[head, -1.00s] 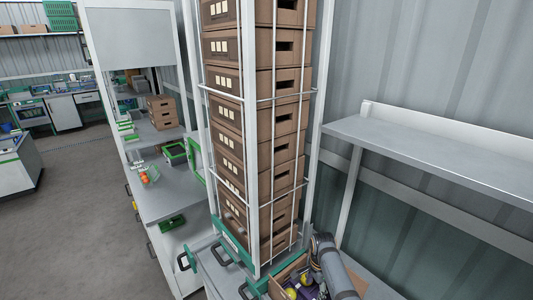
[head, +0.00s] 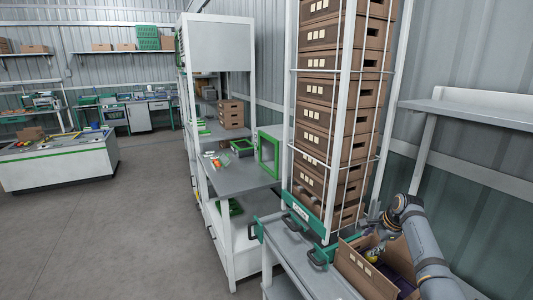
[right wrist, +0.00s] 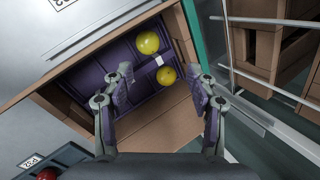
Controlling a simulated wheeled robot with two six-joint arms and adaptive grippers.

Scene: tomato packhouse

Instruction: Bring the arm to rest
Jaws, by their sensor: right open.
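My right arm (head: 432,262) reaches in from the lower right in the head view, bent at a dark joint above an open cardboard box (head: 362,272). My right gripper (right wrist: 165,78) shows clearly in the right wrist view, with its two fingers spread apart and nothing between them. It is over the open box (right wrist: 160,122), which has a purple insert (right wrist: 112,66) inside. Two yellow tomatoes (right wrist: 147,43) (right wrist: 166,76) lie in the box, seen beyond and between the fingers. My left gripper is not in view.
A tall caged stack of cardboard boxes (head: 340,110) stands just behind the open box. A grey shelf (head: 470,112) is on the right wall. A workbench (head: 240,178) with a green-framed opening (head: 268,153) is left of the stack. The floor (head: 130,225) at left is clear.

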